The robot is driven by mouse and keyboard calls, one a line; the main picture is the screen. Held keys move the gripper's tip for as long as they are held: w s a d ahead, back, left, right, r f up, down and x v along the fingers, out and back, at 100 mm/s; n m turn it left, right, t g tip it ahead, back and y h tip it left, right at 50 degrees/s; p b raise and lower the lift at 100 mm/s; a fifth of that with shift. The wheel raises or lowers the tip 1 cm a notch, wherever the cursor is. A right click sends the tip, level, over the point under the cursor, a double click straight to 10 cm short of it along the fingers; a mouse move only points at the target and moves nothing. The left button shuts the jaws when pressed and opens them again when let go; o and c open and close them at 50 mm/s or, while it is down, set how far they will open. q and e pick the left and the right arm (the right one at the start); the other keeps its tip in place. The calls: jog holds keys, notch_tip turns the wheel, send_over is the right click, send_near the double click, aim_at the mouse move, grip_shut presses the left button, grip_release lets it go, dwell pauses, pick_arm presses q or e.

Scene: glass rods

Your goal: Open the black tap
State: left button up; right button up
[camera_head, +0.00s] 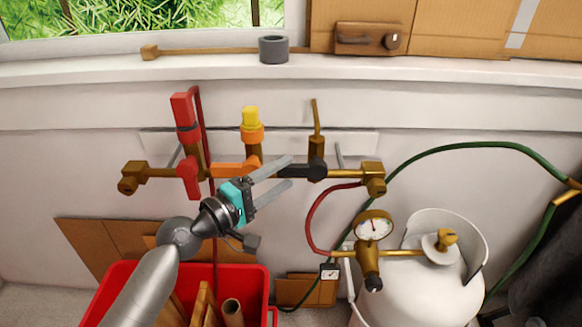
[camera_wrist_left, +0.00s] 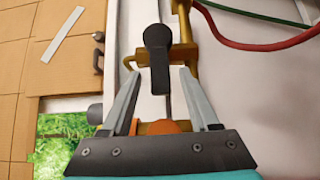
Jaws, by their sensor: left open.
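The black tap (camera_head: 303,171) is a dark lever on the brass pipe assembly on the white wall. Its lever lies sideways along the pipe, its free end pointing left. My left gripper (camera_head: 290,171) is open, its two grey fingers pointing at the lever. In the left wrist view, the black tap (camera_wrist_left: 158,62) shows between the fingertips of the left gripper (camera_wrist_left: 160,74), one finger on each side with gaps. Whether the fingertips are level with the lever in depth is hard to tell. My right gripper is not in view.
An orange tap (camera_head: 236,169) with a yellow top and a red tap (camera_head: 187,177) sit left of the black tap. A pressure gauge (camera_head: 374,226) and white gas tank (camera_head: 430,290) stand right. A red crate (camera_head: 256,285) is below my left arm. Red and green hoses run nearby.

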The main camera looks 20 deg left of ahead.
pick_arm(q)
jog(key=shift+x, duration=1.45)
jog(key=shift+c, duration=0.3)
grip_shut()
